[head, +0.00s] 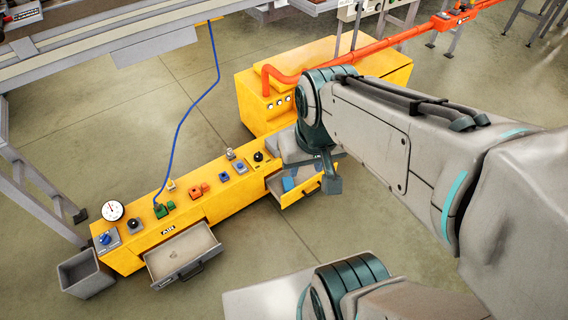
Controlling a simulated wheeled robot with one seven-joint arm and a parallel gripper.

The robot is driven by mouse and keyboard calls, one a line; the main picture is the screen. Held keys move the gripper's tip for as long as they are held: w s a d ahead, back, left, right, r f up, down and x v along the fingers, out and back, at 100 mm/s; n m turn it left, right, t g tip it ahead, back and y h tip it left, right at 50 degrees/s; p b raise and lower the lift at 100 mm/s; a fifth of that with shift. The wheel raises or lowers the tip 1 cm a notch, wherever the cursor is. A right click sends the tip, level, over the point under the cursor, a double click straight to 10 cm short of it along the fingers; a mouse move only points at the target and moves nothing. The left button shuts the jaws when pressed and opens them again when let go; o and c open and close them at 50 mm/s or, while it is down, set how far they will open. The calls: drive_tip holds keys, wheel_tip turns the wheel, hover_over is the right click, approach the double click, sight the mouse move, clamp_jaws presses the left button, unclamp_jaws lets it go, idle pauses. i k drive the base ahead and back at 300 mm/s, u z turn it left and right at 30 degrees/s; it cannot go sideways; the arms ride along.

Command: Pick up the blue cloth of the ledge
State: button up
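A small blue patch (289,183) shows in the open right drawer of a yellow console, partly hidden by my arm's end. I cannot tell whether it is the blue cloth. I see no other clear blue cloth on a ledge. My gripper (327,181) points down over the right side of this drawer, just right of the blue patch. Its fingers are small and seen from above, so I cannot tell whether they are open or shut, or whether they touch anything.
The yellow console (205,200) carries buttons, knobs and a gauge (112,210). Its left drawer (184,254) is also open. A grey bin (85,273) stands at left. A yellow cabinet (385,72) with an orange pipe (395,40) stands behind. A blue cable (190,112) hangs above the console.

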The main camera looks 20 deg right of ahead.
sight(289, 183)
drive_tip(key=z, duration=0.2)
drive_tip(key=i, duration=0.8)
drive_tip(key=z, duration=0.1)
drive_tip(key=k, duration=0.55)
drive_tip(key=z, duration=0.7)
drive_tip(key=i, duration=1.05)
drive_tip(key=u, duration=0.55)
